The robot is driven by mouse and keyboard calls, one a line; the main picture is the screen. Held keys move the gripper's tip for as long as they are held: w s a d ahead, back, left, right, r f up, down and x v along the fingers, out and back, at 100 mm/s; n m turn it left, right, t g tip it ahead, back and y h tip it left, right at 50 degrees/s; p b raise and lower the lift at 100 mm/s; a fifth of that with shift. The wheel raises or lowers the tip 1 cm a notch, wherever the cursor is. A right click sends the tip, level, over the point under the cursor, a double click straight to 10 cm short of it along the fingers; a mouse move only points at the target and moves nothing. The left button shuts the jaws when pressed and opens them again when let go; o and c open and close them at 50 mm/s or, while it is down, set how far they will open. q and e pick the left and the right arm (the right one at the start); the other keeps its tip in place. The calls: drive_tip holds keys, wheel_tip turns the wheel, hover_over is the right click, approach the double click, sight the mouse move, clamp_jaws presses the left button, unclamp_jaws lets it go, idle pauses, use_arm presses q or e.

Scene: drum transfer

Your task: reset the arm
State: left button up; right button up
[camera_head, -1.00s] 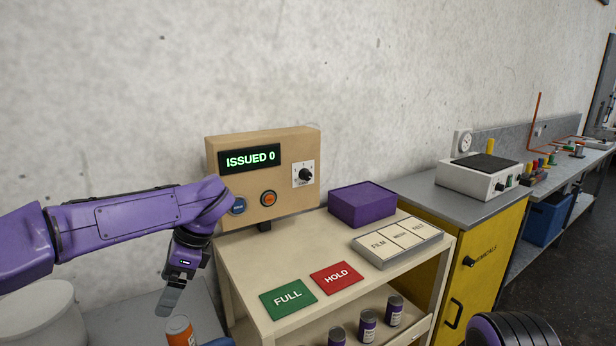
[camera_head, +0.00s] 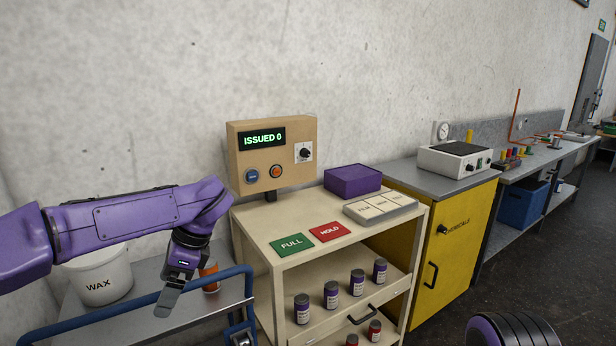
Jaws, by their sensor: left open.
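My left arm comes in from the left, and its gripper (camera_head: 168,303) hangs pointing down, open and empty. A rounded dark and purple part of mine shows at the lower right; the right gripper is not visible.
A green FULL card (camera_head: 291,244), a red HOLD card (camera_head: 329,232), a labelled tray (camera_head: 381,208) and a purple box (camera_head: 352,181) sit on the cart. Several drums stand on its shelf. A WAX bucket (camera_head: 100,279), a blue rail (camera_head: 130,301) and a yellow cabinet (camera_head: 455,240) flank it.

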use_arm(q)
drive_tip(key=s+a+f+m+t+y+b, duration=0.1)
drive_tip(key=s+f+m+t+y+b, duration=0.15)
drive_tip(key=f+m, duration=0.8)
drive_tip(key=s+a+f+m+t+y+b, duration=0.15)
drive_tip(key=f+m+t, duration=0.25)
drive_tip(key=f+m, duration=0.7)
drive_tip(key=s+a+f+m+t+y+b, duration=0.1)
drive_tip(key=s+a+f+m+t, duration=0.15)
drive_tip(key=f+m, duration=0.8)
drive_tip(key=s+f+m+g+h+b, duration=0.1)
drive_tip(key=s+f+m+h, duration=0.1)
drive_tip(key=s+f+m, duration=0.3)
drive_tip(key=s+d+f+m+g+h+b, duration=0.1)
drive_tip(key=s+f+m, duration=0.4)
drive_tip(key=s, duration=0.6)
drive_tip(key=s+f+m+g+h+b, duration=0.1)
drive_tip(key=s+f+m+h, duration=0.3)
drive_tip(key=s+m, duration=0.4)
drive_tip(key=shift+s+d+f, duration=0.2)
drive_tip(key=shift+d+f, duration=0.05)
drive_tip(key=shift+f, duration=0.65)
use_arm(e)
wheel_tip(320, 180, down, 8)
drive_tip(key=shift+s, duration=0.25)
